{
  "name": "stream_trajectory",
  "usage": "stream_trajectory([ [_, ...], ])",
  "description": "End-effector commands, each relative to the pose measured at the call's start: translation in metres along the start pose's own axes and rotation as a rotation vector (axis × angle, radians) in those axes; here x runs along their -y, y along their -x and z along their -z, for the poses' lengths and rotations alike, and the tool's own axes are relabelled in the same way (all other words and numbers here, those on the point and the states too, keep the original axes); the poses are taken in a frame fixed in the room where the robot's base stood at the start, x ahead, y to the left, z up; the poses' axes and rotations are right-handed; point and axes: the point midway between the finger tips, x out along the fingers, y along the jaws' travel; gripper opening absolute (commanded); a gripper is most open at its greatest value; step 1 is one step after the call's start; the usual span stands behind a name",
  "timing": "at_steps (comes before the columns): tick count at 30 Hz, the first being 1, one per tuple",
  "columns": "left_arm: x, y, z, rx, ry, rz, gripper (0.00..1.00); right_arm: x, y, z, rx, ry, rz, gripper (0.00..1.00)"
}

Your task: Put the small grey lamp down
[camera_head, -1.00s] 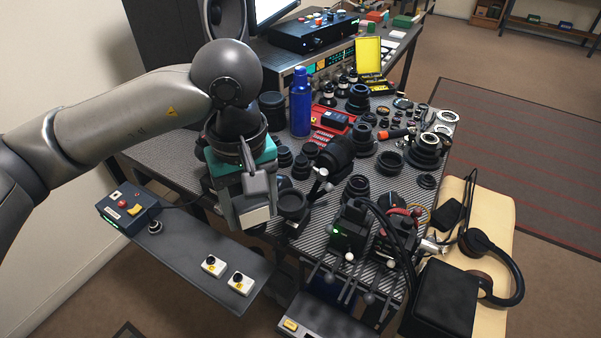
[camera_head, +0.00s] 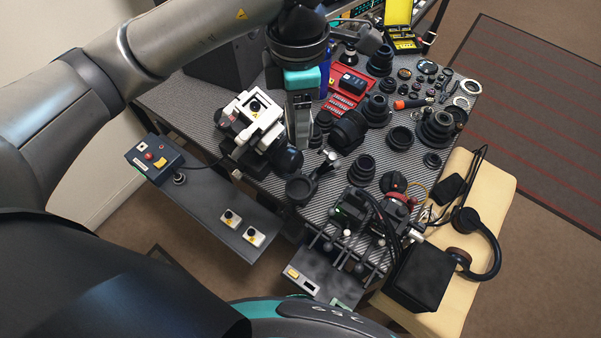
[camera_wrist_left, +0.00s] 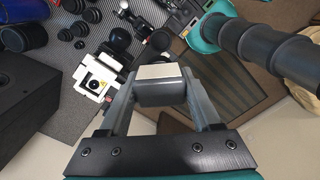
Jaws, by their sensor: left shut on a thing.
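The small grey lamp (camera_wrist_left: 158,87), a grey block with a pale flat face, is between the fingers of my left gripper (camera_wrist_left: 160,98) in the left wrist view. The gripper is shut on it. In the head view my left gripper (camera_head: 303,118) points down over the dark patterned table (camera_head: 210,130), just right of a white boxy device (camera_head: 252,122). The lamp is hard to make out there, seen nearly edge-on. I cannot tell whether it touches anything below. My right gripper is in neither current view.
Black lens parts crowd the table right of the gripper, with a red tray (camera_head: 350,85) behind them. A control box (camera_head: 155,158) and two small white units stand on a low front shelf (camera_head: 205,205). Some bare table shows left of the white device.

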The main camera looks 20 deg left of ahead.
Motion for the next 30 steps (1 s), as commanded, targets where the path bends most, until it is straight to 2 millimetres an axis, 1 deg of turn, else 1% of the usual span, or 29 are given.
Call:
stream_trajectory([
  [1, 0.002, -0.012, 0.001, -0.004, 0.001, 0.006, 0.0, 0.001, -0.002, -0.001, 0.001, 0.0, 0.002, 0.5],
  [9, 0.002, -0.085, 0.002, -0.005, -0.001, 0.006, 0.0, 0.001, -0.003, -0.001, 0.001, 0.0, 0.001, 0.5],
  [12, 0.002, -0.11, 0.002, -0.006, -0.002, 0.004, 0.0, -0.001, -0.003, -0.002, 0.001, 0.0, -0.001, 0.5],
  [15, 0.001, -0.13, 0.001, -0.003, -0.002, 0.004, 0.0, -0.003, -0.003, -0.002, 0.001, 0.001, -0.004, 0.5],
  [18, 0.001, -0.141, 0.0, -0.001, -0.003, 0.002, 0.0, -0.005, -0.004, -0.002, 0.001, 0.0, -0.006, 0.5],
  [23, 0.001, -0.155, 0.0, -0.002, -0.003, 0.002, 0.0, -0.006, -0.004, -0.002, 0.0, -0.001, -0.008, 0.5],
  [27, 0.001, -0.177, 0.001, -0.002, -0.003, 0.004, 0.0, -0.006, -0.005, -0.002, 0.0, -0.002, -0.009, 0.5],
  [30, 0.001, -0.187, 0.001, -0.001, -0.003, 0.001, 0.0, -0.006, -0.005, -0.002, -0.001, -0.002, -0.009, 0.5],
])
